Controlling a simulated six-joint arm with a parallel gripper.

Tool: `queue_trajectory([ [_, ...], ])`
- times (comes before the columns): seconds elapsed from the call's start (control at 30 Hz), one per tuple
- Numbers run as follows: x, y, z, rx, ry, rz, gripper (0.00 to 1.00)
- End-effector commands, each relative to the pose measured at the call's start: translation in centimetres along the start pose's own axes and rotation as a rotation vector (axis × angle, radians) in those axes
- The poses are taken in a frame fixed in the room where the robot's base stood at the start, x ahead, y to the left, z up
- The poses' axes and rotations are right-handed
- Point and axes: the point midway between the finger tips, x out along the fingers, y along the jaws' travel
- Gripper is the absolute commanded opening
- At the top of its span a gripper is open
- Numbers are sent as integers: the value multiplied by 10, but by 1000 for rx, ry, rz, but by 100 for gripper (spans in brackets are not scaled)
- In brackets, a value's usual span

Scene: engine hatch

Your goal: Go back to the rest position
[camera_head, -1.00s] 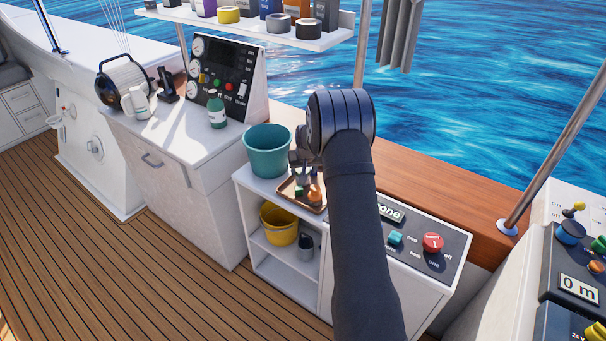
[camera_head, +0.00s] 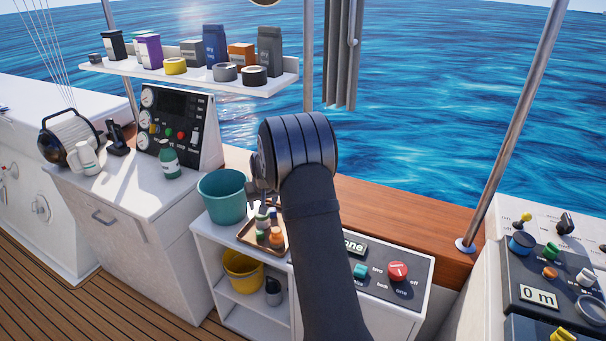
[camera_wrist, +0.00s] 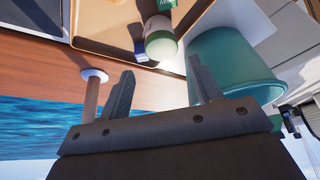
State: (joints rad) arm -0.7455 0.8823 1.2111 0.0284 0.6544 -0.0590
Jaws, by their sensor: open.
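My gripper (camera_wrist: 163,85) is open, with its two fingers apart and nothing between them in the wrist view. In the head view it is mostly hidden behind my wrist, above the tray and beside the teal bucket. The brown tray (camera_head: 246,234) holds several small bottles, among them an orange one (camera_head: 276,238). In the wrist view a bottle with a pale green cap (camera_wrist: 161,46) stands in the tray (camera_wrist: 105,22), beyond the fingertips. The teal bucket (camera_head: 222,197) stands left of the tray; in the wrist view the bucket (camera_wrist: 235,62) is close behind the right finger.
A shelf (camera_head: 185,76) with bags and tape rolls hangs at the upper left. A control panel (camera_head: 395,283) with a red knob lies right of my arm. A metal pole (camera_head: 513,125) rises at the right. A yellow bucket (camera_head: 243,270) sits in the cubby below.

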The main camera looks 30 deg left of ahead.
Motion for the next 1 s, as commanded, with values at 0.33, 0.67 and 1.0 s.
queue_trajectory([
  [0.33, 49, 0, 1, 0, -2, -1, 59],
  [0.67, 104, 0, 0, -1, -1, -1, 59],
  [1.0, 95, 0, -10, 0, 2, -1, 59],
])
